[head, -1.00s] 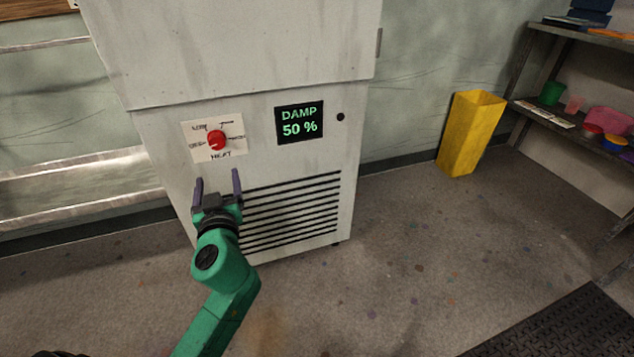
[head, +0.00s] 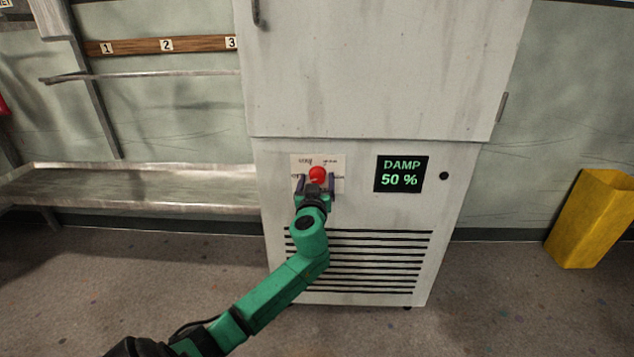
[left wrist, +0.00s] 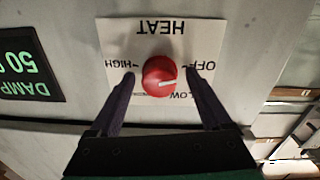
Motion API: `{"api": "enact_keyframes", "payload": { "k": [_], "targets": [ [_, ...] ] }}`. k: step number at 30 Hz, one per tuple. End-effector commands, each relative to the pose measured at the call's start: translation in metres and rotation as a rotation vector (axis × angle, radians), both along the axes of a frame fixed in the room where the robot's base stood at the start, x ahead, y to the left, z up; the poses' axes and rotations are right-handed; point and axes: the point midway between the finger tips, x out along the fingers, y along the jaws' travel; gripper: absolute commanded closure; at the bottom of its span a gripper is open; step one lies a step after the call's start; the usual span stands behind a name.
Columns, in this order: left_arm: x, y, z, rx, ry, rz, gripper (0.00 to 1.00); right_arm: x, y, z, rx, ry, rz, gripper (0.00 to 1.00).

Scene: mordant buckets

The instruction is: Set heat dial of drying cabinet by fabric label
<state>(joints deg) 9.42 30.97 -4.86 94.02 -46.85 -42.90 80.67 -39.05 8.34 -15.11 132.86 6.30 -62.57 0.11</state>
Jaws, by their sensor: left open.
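The drying cabinet (head: 385,85) is pale grey and stands against the wall. Its red round heat dial (head: 317,173) sits on a white card in the lower panel. In the left wrist view the dial (left wrist: 159,76) appears upside down, with HIGH at left, OFF at right and LOW at lower right. Its white pointer line points right, around the OFF and LOW side. My left gripper (head: 316,182) is open, with its fingers on either side of the dial; in the left wrist view the gripper (left wrist: 159,74) shows a gap at each side. I see no fabric label.
A black display (head: 401,174) reads DAMP 50 %, right of the dial. Vent slots (head: 380,262) lie below. A yellow bin (head: 590,220) stands at right. A metal shelf (head: 140,190) and a wooden rail (head: 200,44) numbered 1 to 3 are at left.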

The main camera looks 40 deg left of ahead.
Motion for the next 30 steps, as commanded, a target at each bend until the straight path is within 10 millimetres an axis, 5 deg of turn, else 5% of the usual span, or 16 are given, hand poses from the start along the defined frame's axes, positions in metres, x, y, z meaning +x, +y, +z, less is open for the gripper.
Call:
{"api": "enact_keyframes", "payload": {
  "k": [4,11,30],
  "targets": [
    [0.000,0.000,0.000,0.000,0.000,-0.001,0.18,0.000,0.000,0.000,0.000,0.000,0.000,1.00],
    [0.000,-0.001,0.000,-0.001,0.001,-0.001,1.00,0.000,0.000,0.000,0.000,0.000,0.000,1.00],
    [-0.001,-0.001,0.000,0.163,0.126,-0.002,1.00,-0.005,-0.013,0.011,-0.040,0.054,-0.007,1.00]
  ]
}}
